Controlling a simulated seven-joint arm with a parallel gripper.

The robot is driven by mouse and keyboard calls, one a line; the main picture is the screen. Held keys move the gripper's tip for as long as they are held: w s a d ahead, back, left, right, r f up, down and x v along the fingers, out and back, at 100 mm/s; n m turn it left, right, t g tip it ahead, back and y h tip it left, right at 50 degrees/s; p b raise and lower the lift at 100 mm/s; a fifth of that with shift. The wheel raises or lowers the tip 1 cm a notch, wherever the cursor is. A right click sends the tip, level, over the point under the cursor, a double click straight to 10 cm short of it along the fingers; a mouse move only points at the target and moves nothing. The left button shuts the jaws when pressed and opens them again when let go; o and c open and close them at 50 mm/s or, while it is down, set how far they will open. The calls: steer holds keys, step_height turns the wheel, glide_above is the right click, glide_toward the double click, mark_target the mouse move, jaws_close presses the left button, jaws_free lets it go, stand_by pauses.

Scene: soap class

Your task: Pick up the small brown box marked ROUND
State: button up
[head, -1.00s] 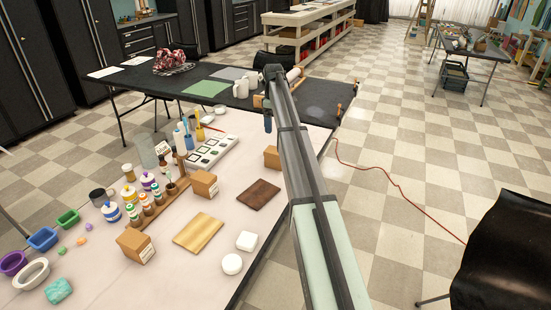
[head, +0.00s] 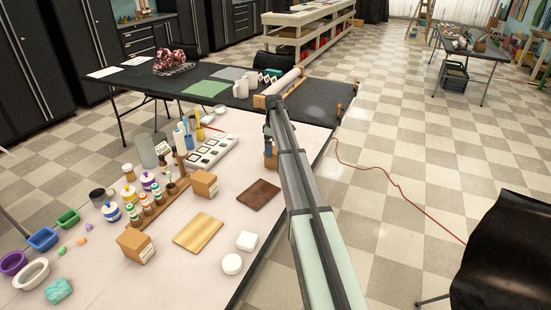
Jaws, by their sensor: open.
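Three small brown boxes stand on the pale table; their labels are too small to read. One box (head: 271,161) is near the table's far right edge, one (head: 203,184) is near the middle, and one (head: 136,245) is nearer the front. My gripper (head: 269,148) points down at the far right box and hides its upper part. It is open; I cannot tell whether its fingers are around the box or just above it.
A white mold tray (head: 211,150) lies left of my gripper. A dark brown board (head: 258,194), a light wooden board (head: 198,232) and white soaps (head: 246,240) lie nearer. Bottles and jars (head: 148,182) crowd the left. A black table (head: 225,98) stands behind.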

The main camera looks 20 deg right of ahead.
mark_target(275, 155)
steer(key=shift+s+d+f, duration=0.1)
steer(key=shift+d+f, duration=0.05)
steer(key=shift+f, duration=1.15)
steer(key=shift+s+d+f, duration=0.1)
steer(key=shift+d+f, duration=0.05)
steer(key=shift+f, duration=1.1)
steer(key=shift+c, duration=0.2)
steer(key=c, duration=1.1)
steer(key=shift+r, duration=0.1)
